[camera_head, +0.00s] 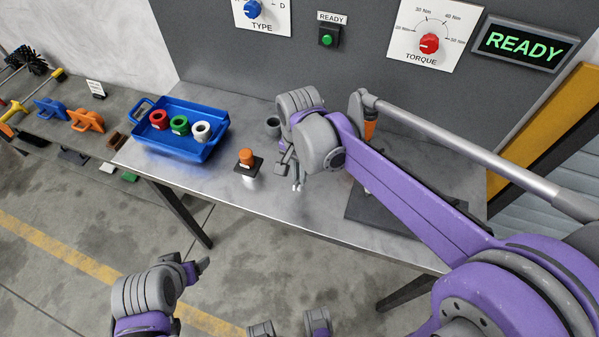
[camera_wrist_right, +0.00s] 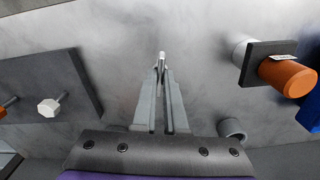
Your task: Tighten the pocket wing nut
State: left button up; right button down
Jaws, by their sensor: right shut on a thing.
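My right gripper (camera_head: 297,187) is over the middle of the grey metal table. Its fingers are close together in the right wrist view (camera_wrist_right: 162,72), shut on a small pale metal piece (camera_wrist_right: 162,57) at the tips. The piece is too small to identify as a wing nut. A dark plate (camera_wrist_right: 45,75) lies left of the fingers there, with a pale hexagonal head (camera_wrist_right: 48,108) on a rod. In the head view this plate (camera_head: 375,214) is partly hidden by my right arm. My left gripper (camera_head: 200,267) is low in front of the table; its finger gap does not show.
A blue tray (camera_head: 178,152) holds red, green and white rings. An orange-topped cylinder with a black square collar (camera_head: 248,168) stands between tray and right gripper. A grey cup (camera_head: 273,127) stands behind. Panels with dials and READY signs line the wall. The front left table edge is clear.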

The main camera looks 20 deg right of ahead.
jog(key=m, duration=0.4)
jog(key=shift+m, duration=0.4)
jog(key=m, duration=0.3)
jog(key=shift+m, duration=0.3)
jog(key=m, duration=0.3)
jog(key=shift+r+m, duration=0.1)
jog(key=shift+m, duration=2)
jog(key=c, duration=1)
grip_release()
jog(key=shift+o, duration=0.2)
